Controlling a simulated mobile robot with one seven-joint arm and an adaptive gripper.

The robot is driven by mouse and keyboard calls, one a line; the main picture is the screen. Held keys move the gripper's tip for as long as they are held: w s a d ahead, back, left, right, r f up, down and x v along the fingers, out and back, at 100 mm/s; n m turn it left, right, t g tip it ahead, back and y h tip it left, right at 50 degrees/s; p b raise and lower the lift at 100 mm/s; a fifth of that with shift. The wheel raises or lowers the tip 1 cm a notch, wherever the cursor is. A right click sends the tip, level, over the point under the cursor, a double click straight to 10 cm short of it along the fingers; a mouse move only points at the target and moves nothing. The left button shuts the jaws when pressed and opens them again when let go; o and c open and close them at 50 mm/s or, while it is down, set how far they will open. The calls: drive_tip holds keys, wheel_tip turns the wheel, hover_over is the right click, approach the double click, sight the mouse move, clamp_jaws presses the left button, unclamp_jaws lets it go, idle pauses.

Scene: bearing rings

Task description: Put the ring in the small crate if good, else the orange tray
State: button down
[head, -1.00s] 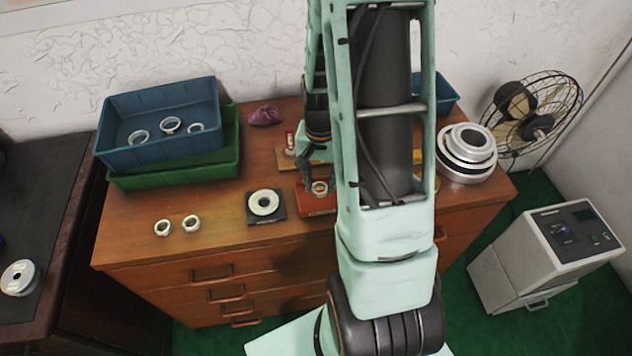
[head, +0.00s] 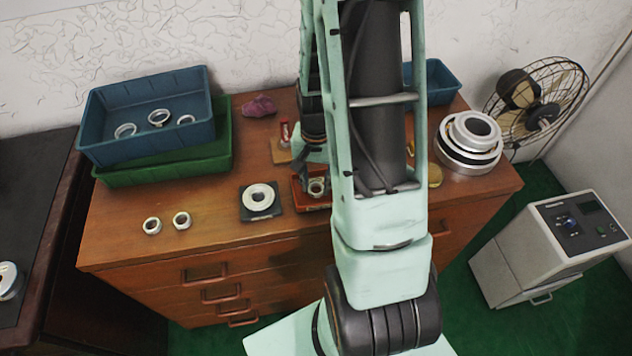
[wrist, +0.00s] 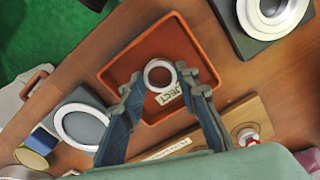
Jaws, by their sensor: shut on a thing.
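The orange tray (wrist: 113,75), marked with a REJECT label, lies on the wooden top; the arm partly hides it in the head view (head: 299,199). A small silver ring (wrist: 147,79) is between the fingertips of my gripper (wrist: 160,80), which is shut on it. The ring appears over the tray, and it also shows in the head view (head: 317,192); whether it touches the floor of the tray I cannot tell. A blue crate (head: 440,86) stands at the back right, partly behind my arm. Another blue crate (head: 150,148) holding several rings sits on a green crate at the left.
A black plate with a ring (head: 260,212) lies just left of the tray. Two loose rings (head: 152,226) lie farther left. Stacked silver rings (head: 470,150) stand at right. A wooden block with a red-topped item (head: 284,152) is behind the tray.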

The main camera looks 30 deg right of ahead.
drive_tip(key=c, duration=1.5)
unclamp_jaws()
drive_tip(key=shift+f, duration=0.1)
drive_tip(key=shift+o, duration=0.2)
wheel_tip(320, 180, up, 12)
drive_tip(key=p, duration=0.1)
drive_tip(key=shift+r, duration=0.2)
